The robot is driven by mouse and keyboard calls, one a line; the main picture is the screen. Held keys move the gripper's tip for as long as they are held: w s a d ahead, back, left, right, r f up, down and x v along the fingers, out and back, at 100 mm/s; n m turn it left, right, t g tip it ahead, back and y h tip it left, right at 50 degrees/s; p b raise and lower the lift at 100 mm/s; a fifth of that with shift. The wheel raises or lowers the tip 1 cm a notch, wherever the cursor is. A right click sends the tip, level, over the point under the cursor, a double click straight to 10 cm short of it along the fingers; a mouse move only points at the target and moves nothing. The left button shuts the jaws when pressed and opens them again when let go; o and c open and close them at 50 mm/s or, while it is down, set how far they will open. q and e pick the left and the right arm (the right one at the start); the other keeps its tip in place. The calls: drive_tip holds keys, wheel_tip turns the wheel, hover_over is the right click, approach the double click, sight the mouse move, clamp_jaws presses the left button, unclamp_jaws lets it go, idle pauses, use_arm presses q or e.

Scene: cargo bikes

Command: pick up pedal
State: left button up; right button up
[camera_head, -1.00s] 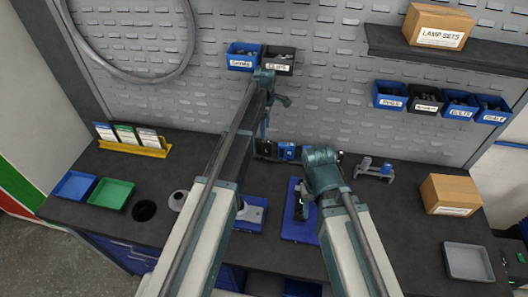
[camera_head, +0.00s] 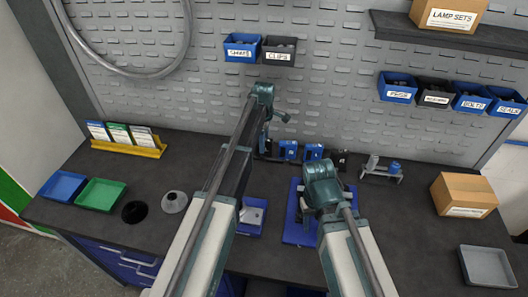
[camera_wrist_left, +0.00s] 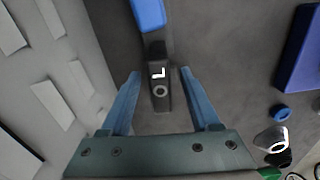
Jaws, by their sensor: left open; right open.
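A small black block marked L with a grey ring (camera_wrist_left: 159,90) shows in the left wrist view; it looks like the pedal, but I cannot be sure. It lies between the two fingers of my left gripper (camera_wrist_left: 158,72), with a gap on each side. My left gripper is open and empty. In the head view my left gripper (camera_head: 265,138) points down at the left end of the row by the back wall, partly hiding the black block. My right gripper (camera_head: 303,212) is over a blue tray (camera_head: 296,238) and partly hidden by its own wrist.
Blue blocks (camera_head: 288,150) and another black block (camera_head: 340,159) continue the row. A cardboard box (camera_head: 464,194) and grey tray (camera_head: 487,266) are at far right. Green (camera_head: 101,193) and blue trays (camera_head: 63,186) stand left.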

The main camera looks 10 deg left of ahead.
use_arm(q)
wheel_tip(320, 180, down, 3)
drive_tip(key=shift+r+b, duration=0.15)
drive_tip(key=shift+b, duration=0.65)
use_arm(e)
wheel_tip(320, 180, down, 3)
drive_tip(key=shift+r, duration=0.2)
use_arm(q)
drive_tip(key=shift+r, duration=0.1)
use_arm(e)
drive_tip(key=shift+r, duration=0.1)
use_arm(q)
clamp_jaws()
